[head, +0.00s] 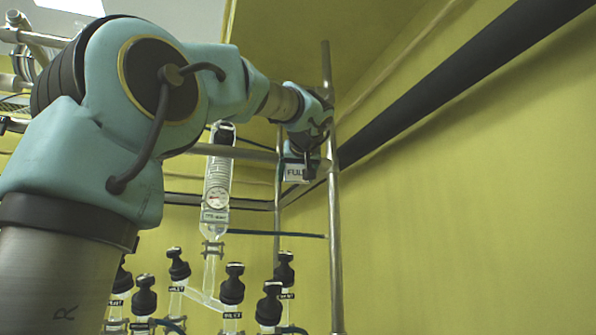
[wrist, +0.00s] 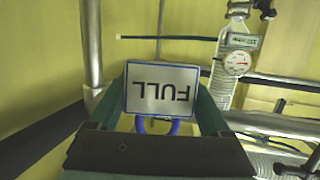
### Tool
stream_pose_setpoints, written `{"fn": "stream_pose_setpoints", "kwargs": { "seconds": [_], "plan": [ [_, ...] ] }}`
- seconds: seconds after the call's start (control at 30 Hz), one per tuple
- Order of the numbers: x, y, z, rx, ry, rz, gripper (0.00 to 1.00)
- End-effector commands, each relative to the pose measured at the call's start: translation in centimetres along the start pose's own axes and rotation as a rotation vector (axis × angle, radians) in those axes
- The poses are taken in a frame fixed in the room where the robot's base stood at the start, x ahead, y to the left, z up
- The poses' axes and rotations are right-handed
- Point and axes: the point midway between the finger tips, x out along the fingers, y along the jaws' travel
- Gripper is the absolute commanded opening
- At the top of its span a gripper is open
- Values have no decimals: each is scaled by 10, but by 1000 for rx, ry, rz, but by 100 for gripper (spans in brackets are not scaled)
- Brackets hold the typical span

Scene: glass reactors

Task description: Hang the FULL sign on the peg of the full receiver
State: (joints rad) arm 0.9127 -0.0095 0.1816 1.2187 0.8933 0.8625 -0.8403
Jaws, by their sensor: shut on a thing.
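The FULL sign (head: 295,173) is a small white plate with dark letters. It is in my gripper (head: 304,153), high up beside the metal frame. In the wrist view the sign (wrist: 161,88) appears upside down, with a blue border and a blue loop (wrist: 158,127) on the side toward the gripper body. My gripper (wrist: 163,100) is shut on the sign, one finger on each side. A glass vessel with a round gauge (head: 216,198) stands left of the sign; it also shows at the right of the wrist view (wrist: 237,62). I cannot make out a peg.
An upright metal pole (head: 333,215) stands just right of my gripper, and a horizontal bar (head: 235,153) runs behind the arm. Several black-capped glass necks (head: 232,290) stand below. A thick dark pipe (head: 450,85) crosses the yellow wall. Open space lies right of the pole.

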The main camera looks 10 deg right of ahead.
Motion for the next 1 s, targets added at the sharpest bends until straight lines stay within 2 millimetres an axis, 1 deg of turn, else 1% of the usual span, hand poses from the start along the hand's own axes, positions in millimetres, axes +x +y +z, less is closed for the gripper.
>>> {"fn": "stream_pose_setpoints", "kwargs": {
  "seconds": [1.0],
  "plan": [
    [47, -11, -8, -1, 0, -1, 26]
  ]
}}
